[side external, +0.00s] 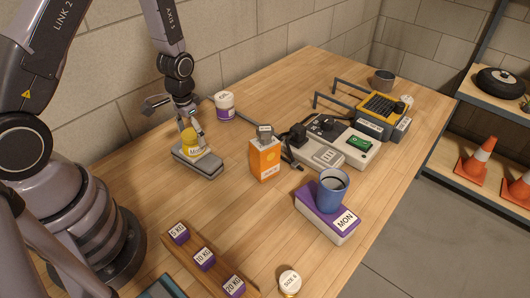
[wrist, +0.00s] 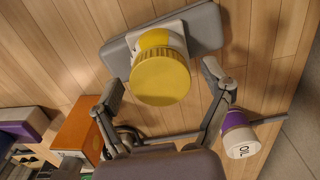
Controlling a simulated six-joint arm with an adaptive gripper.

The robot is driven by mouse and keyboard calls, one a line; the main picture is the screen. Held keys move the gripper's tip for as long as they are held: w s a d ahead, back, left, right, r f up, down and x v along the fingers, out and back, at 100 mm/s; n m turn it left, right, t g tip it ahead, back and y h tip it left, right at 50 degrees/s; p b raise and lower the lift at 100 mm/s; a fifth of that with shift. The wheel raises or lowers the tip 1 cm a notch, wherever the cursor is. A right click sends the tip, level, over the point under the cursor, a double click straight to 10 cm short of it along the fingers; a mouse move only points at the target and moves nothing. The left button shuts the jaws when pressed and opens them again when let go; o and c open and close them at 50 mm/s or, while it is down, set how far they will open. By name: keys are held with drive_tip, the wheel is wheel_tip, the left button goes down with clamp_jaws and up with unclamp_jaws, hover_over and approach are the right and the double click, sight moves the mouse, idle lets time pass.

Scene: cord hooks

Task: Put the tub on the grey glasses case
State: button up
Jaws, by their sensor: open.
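The yellow-lidded tub (wrist: 160,78) rests on the grey glasses case (wrist: 206,24), seen from above in the wrist view. In the side external view the yellow tub (side external: 189,136) stands upright on the grey case (side external: 207,170), with a white label low at its front. My gripper (side external: 187,123) is directly over the tub. In the wrist view my gripper (wrist: 164,86) is open, with one finger on each side of the lid and a gap visible beside each. The tub's lower part is mostly hidden by its lid there.
A white and purple OIL pot (side external: 224,106) stands behind the case. An orange box (side external: 264,161) stands to its right. A blue mug (side external: 332,190) sits on a purple case (side external: 315,208). A weight rack (side external: 190,258) lies in front. Clear wood surrounds the grey case.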

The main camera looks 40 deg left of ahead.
wheel_tip(320, 180, up, 13)
wheel_tip(320, 180, up, 8)
drive_tip(key=r+t, duration=0.1)
drive_tip(key=t, duration=0.1)
hover_over(191, 134)
drive_tip(key=s+d, duration=0.2)
drive_tip(key=s, duration=0.1)
drive_tip(key=s+d+r+t, duration=0.2)
drive_tip(key=s+r+t, duration=0.1)
drive_tip(key=s+r, duration=0.7)
drive_tip(key=s, duration=0.3)
drive_tip(key=shift+s+d+t, duration=0.3)
drive_tip(key=shift+s+d, duration=0.1)
